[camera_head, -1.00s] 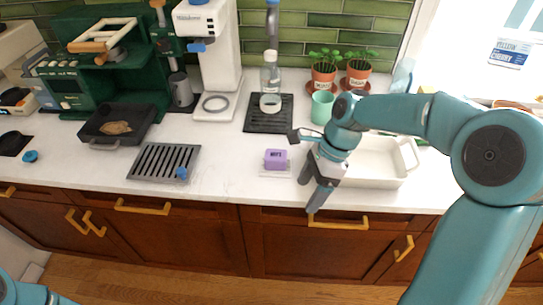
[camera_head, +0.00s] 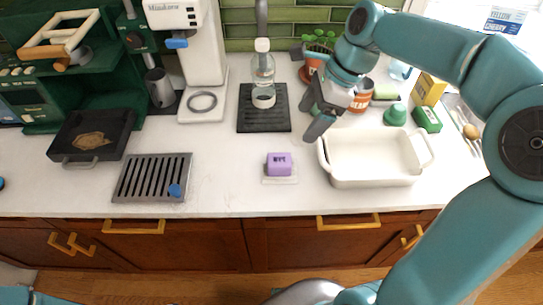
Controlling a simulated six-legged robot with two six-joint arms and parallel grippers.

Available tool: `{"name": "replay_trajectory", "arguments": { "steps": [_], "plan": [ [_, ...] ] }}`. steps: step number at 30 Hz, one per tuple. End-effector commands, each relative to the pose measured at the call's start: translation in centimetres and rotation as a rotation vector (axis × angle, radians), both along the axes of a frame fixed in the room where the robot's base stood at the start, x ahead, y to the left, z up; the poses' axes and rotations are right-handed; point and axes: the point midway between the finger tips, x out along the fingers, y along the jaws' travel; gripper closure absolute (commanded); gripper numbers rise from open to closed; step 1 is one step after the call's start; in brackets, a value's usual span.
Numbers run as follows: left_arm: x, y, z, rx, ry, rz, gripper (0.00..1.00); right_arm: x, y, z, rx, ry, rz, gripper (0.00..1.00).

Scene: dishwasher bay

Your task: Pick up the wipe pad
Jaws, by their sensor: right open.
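The wipe pad (camera_head: 279,163) is a small purple block with dark lettering on top. It sits on a thin white base on the white counter, in the middle of the head view. My right gripper (camera_head: 312,120) is open and empty, above the counter, up and to the right of the pad and clear of it. Its fingers point down and left, near the left end of the white dish. My left gripper is out of view; only a bit of teal arm shows at the bottom left.
A white two-handled dish (camera_head: 374,160) stands right of the pad. A black mat (camera_head: 264,122) with a bottle (camera_head: 262,68) lies behind it. A slotted grey tray (camera_head: 152,178) is to the left. The counter between tray and pad is clear.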

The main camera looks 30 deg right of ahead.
Motion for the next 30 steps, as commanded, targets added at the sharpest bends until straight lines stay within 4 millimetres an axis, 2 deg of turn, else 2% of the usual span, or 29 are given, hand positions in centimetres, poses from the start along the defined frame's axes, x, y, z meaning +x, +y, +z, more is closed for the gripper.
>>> {"name": "replay_trajectory", "arguments": {
  "steps": [4, 13, 22, 30],
  "plan": [
    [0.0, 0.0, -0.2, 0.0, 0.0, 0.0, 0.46, -0.2, 0.7, -1.9, 0.002, 0.003, -0.001, 0.17],
    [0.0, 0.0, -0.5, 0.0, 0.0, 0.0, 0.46, 0.9, 3.1, -8.3, 0.001, 0.004, 0.002, 0.17],
    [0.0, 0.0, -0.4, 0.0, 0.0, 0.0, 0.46, 1.7, 4.1, -10.9, 0.001, 0.002, 0.002, 0.17],
    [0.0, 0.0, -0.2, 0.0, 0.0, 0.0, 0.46, 2.8, 5.3, -14.6, 0.001, 0.002, 0.002, 0.17]
  ]
}}
